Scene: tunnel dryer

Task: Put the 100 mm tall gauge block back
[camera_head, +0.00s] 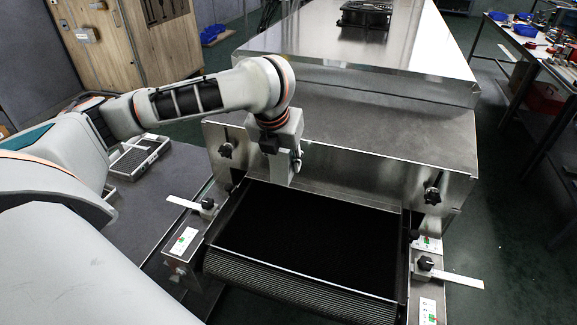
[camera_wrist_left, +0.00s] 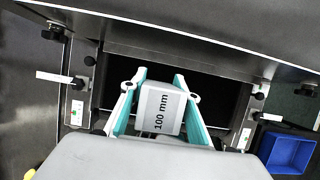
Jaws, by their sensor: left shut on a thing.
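The gauge block (camera_wrist_left: 160,112) is pale grey with "100 mm" printed on it. It sits between the teal fingers of my left gripper (camera_wrist_left: 160,86), which is shut on it. In the head view my left gripper (camera_head: 284,168) is at the mouth of the dryer, above the back of the black belt (camera_head: 300,240); the block cannot be made out there. An open grey case (camera_head: 139,156) lies on the dark table at the left; its contents are too small to tell. My right gripper is not in view.
The metal dryer hood (camera_head: 390,130) rises behind the gripper. Black knobs and white label plates stand on the side rails, left (camera_head: 181,241) and right (camera_head: 428,310). A blue bin (camera_wrist_left: 288,152) shows at the right in the wrist view. The belt's visible surface is clear.

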